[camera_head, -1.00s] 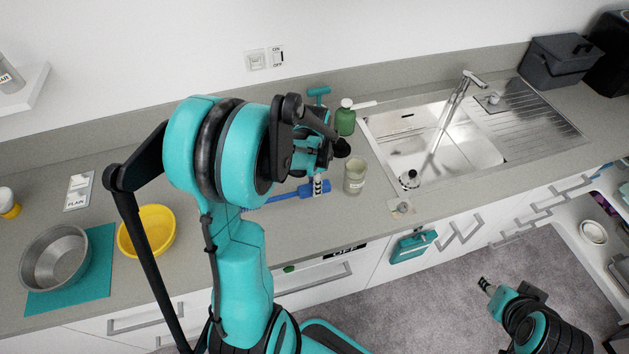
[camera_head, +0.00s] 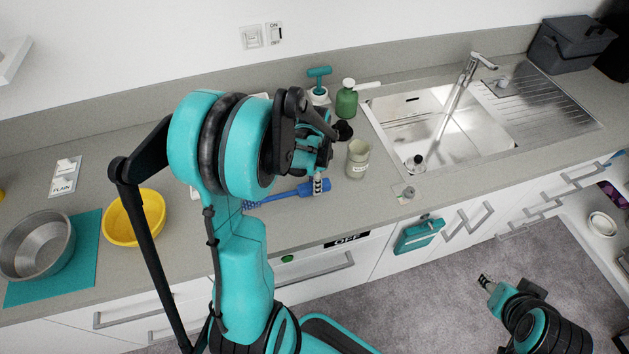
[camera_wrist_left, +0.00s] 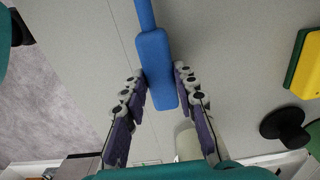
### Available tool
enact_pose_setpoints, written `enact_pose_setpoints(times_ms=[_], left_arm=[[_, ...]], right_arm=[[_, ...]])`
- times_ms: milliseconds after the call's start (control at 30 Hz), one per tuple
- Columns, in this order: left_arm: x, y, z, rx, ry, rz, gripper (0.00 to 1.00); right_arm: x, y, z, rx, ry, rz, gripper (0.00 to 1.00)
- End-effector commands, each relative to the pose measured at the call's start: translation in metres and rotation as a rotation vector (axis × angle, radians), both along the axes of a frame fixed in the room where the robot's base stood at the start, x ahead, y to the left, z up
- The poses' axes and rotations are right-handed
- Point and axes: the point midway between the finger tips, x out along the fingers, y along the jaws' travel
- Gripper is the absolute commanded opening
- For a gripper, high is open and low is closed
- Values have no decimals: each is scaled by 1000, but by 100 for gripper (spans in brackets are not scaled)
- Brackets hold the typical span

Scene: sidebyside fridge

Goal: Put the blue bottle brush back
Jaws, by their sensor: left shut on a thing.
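The blue bottle brush (camera_head: 281,195) is low over the grey counter near its front edge, its bristle end partly behind my left arm. I cannot tell whether it touches the counter. My left gripper (camera_head: 318,184) is shut on its handle. In the left wrist view the blue handle (camera_wrist_left: 154,50) sits between the fingers of my left gripper (camera_wrist_left: 161,82).
The sink (camera_head: 440,130) is to the right. A yellow bowl (camera_head: 134,219) and a metal bowl (camera_head: 38,246) on a teal mat (camera_head: 85,265) are at left.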

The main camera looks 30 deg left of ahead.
Motion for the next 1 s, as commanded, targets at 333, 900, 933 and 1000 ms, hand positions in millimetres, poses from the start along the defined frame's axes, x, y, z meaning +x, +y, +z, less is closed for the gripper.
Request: enact_pose_setpoints(times_ms=[333,900,933,1000], left_arm=[[0,0,-2,0,0,0,0],[0,0,-9,0,0,0,0],[0,0,-8,0,0,0,33],[0,0,-8,0,0,0,52]], right_arm=[[0,0,-1,0,0,0,40],[0,0,-8,0,0,0,40],[0,0,-7,0,0,0,40],[0,0,-7,0,0,0,40]])
